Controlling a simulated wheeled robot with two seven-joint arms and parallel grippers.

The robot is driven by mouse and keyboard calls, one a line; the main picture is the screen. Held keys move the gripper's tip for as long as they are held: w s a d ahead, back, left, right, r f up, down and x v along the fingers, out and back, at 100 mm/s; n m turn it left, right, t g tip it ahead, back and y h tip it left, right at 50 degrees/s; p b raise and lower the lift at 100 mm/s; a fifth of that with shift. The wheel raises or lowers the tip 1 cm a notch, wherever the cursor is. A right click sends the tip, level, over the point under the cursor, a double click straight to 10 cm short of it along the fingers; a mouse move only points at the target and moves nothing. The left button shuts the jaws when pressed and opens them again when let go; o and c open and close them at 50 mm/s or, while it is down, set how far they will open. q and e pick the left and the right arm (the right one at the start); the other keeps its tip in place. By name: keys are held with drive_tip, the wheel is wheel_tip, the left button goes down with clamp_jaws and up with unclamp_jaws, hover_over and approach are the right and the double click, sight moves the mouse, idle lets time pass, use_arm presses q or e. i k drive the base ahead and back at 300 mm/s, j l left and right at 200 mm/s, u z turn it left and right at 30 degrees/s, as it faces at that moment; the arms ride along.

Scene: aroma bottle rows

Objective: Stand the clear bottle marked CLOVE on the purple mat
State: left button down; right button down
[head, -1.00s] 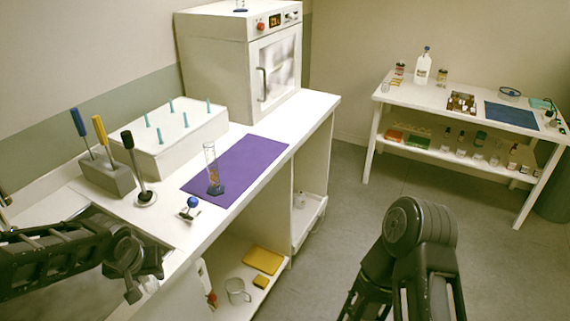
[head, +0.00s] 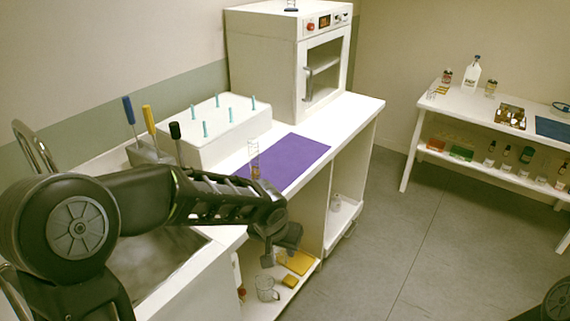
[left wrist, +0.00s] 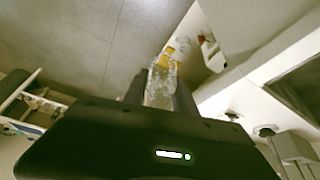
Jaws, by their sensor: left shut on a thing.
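My left gripper (head: 286,242) hangs in front of the white counter's open lower shelves. In the left wrist view its fingers (left wrist: 160,95) are shut on a clear bottle (left wrist: 160,86). No marking on the bottle can be read, and I cannot make the bottle out in the head view. The purple mat (head: 300,152) lies flat on the counter, beyond and above the left gripper. Its near left part is partly hidden by my left arm. My right gripper is out of view.
A clear cylinder (head: 254,160) with an amber bottom stands at the mat's left side. A white pegged block (head: 235,130) and an oven (head: 290,60) stand behind. A glass mug (head: 266,288) and yellow items (head: 297,262) sit on the lower shelf. The mat's right part is bare.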

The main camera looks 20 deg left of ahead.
sight(290, 155)
drive_tip(key=i+l, duration=0.15)
drive_tip(key=i, duration=0.35)
drive_tip(key=i+l, duration=0.2)
drive_tip(key=i, duration=0.25)
drive_tip(key=i+l, duration=0.15)
drive_tip(key=i, duration=0.35)
